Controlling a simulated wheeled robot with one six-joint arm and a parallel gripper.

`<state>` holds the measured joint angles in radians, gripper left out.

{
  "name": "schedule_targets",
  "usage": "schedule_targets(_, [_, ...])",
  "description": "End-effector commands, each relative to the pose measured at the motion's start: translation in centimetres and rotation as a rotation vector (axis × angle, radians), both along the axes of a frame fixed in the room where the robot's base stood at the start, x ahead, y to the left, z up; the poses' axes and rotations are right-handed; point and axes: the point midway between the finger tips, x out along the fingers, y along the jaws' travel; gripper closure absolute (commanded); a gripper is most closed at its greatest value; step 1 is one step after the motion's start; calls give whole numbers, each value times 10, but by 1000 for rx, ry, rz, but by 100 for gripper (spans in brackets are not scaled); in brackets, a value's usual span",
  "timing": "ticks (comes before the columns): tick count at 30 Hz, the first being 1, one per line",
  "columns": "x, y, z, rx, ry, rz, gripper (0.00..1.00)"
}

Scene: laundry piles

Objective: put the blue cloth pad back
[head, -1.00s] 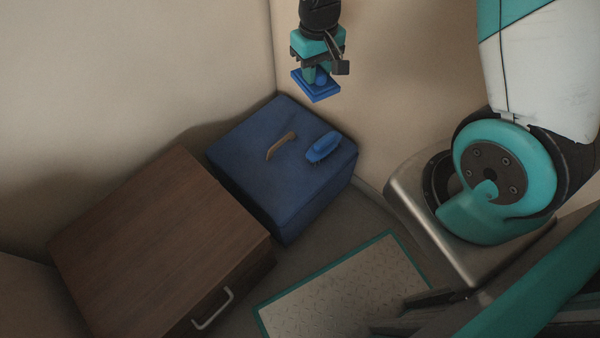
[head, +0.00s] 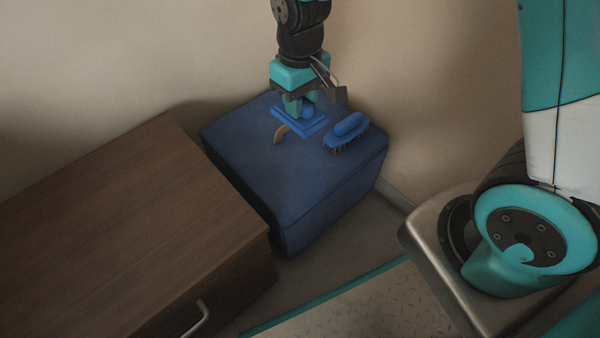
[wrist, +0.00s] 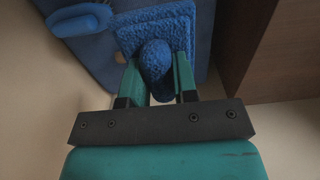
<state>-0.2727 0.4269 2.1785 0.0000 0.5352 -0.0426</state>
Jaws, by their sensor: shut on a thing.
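The blue cloth pad (head: 298,120) is a flat square with a rounded knob on top. My gripper (head: 304,106) is shut on the knob and points down, with the pad level beneath it. The pad is over the top of the blue fabric block (head: 235,145); I cannot tell whether it touches. The wrist view shows the pad (wrist: 125,38) beyond my gripper (wrist: 158,80), its knob between the two fingers. The pad covers part of a small wooden piece on the block.
A blue brush (head: 347,132) with dark bristles lies on the block, right of the pad. The curved wooden piece (head: 280,134) shows at the pad's left. A brown wooden cabinet (head: 130,210) with a metal handle stands at left. Walls rise close behind the block.

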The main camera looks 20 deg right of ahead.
Motion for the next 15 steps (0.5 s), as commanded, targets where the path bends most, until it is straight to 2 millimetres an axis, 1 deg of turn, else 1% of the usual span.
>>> schedule_targets(1, [-1, 0, -22, -2, 5, 0, 95])
schedule_targets(9, [-1, 0, -100, -2, 5, -1, 95])
schedule_targets(12, [-1, 0, -121, -1, 3, -1, 95])
schedule_targets(15, [0, 0, -133, 0, 1, -1, 95])
